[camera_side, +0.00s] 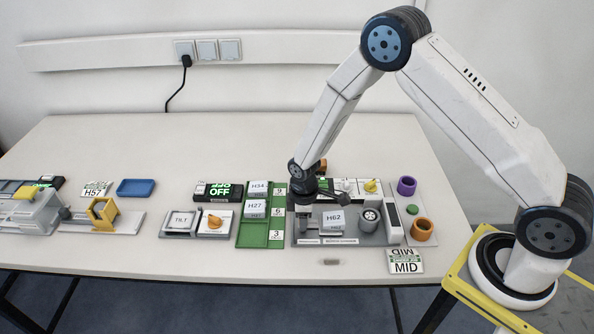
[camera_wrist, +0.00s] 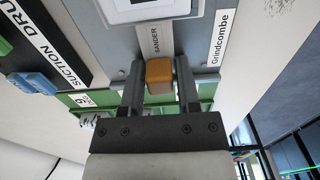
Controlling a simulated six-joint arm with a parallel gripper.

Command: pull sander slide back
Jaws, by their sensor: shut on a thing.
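The sander slide shows in the wrist view as a grey strip (camera_wrist: 151,40) lettered SANDER, with an orange block handle (camera_wrist: 159,78) at its near end. My gripper (camera_wrist: 158,70) has one finger on each side of this handle and is shut on it. In the side view my gripper (camera_side: 303,198) points down at the left end of the grey grinder station (camera_side: 365,239). The handle cannot be made out between the fingers there. A grey block marked H62 (camera_side: 333,219) sits on the station, right of my gripper.
The green rack (camera_side: 252,234) with blocks H34 and H27 stands close left of my gripper. A yellow knob (camera_side: 371,186), a purple cup (camera_side: 407,186) and an orange cup (camera_side: 423,230) are to the right.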

